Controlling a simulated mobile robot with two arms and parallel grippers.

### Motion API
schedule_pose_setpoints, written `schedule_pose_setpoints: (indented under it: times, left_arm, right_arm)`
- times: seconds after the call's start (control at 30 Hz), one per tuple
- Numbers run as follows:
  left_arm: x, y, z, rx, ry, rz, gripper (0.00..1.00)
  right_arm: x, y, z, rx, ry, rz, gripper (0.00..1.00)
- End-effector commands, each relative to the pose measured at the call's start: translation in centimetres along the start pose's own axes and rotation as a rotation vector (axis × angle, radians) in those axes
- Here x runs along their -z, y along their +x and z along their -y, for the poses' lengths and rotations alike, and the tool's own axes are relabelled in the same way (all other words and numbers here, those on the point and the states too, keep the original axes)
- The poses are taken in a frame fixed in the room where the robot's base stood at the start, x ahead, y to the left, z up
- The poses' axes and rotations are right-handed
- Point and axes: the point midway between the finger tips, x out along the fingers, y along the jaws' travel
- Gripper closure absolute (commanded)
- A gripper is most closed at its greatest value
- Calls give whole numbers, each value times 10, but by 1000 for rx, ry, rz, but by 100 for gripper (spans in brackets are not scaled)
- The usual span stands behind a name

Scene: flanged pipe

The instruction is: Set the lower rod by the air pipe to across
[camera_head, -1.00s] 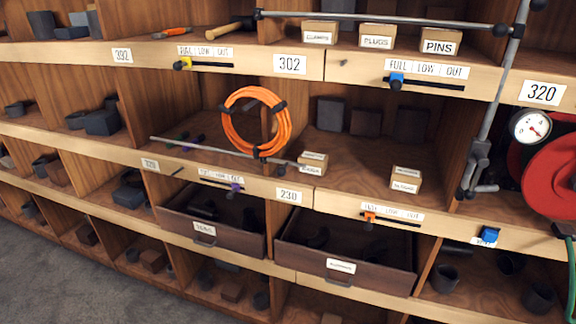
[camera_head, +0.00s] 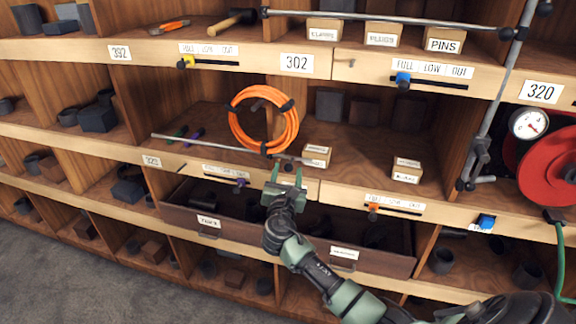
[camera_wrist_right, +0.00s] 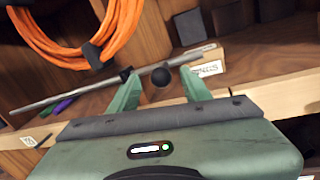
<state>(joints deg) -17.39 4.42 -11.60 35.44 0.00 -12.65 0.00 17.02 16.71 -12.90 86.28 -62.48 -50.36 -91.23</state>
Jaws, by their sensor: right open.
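The lower rod (camera_head: 205,144) is a thin grey bar running left to right along the front of the middle shelf. My right gripper (camera_head: 289,172) is in front of its right part. In the right wrist view the rod (camera_wrist_right: 70,94) passes behind the green fingers. A dark ball knob (camera_wrist_right: 160,76) shows between the open fingers (camera_wrist_right: 160,88); I cannot tell whether they touch it. A grey upright pipe (camera_head: 496,98) stands at the right, with a bracket low on it. My left gripper is not in view.
An orange hose coil (camera_head: 264,120) hangs just behind the rod. Small labelled boxes (camera_head: 316,155) stand on the shelf to the right of the gripper. Open drawers (camera_head: 340,252) stick out below. Another rod (camera_head: 385,19) crosses the upper shelf. A red reel (camera_head: 550,165) is at the far right.

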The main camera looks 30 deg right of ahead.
Motion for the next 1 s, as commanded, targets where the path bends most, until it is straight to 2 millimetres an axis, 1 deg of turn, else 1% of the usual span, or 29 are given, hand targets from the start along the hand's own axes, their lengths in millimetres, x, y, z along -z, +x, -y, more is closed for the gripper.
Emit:
schedule_pose_setpoints:
  times: [0.03,0.1,0.2,0.33,0.53,0.57,0.6,0.67,0.7,1.0]
  left_arm:
    - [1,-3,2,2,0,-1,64]
    - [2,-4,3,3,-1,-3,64]
    - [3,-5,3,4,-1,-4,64]
    - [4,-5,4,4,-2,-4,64]
    - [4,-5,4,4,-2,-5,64]
    - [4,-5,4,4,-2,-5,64]
    - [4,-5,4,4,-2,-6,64]
    - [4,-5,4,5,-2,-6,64]
    - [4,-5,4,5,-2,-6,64]
    - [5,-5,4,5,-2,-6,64]
  right_arm:
    - [-2,8,0,1,-2,0,52]
    - [-1,16,0,1,-1,0,52]
    - [0,25,0,-1,-1,0,52]
    - [1,28,0,-1,0,-2,52]
    - [1,28,0,-1,1,-2,52]
    - [1,28,0,-1,1,-2,60]
    - [1,28,0,-1,1,-2,71]
    - [1,28,0,-1,1,-2,88]
    - [1,28,0,-1,1,-2,99]
    - [1,28,0,-1,1,-2,100]
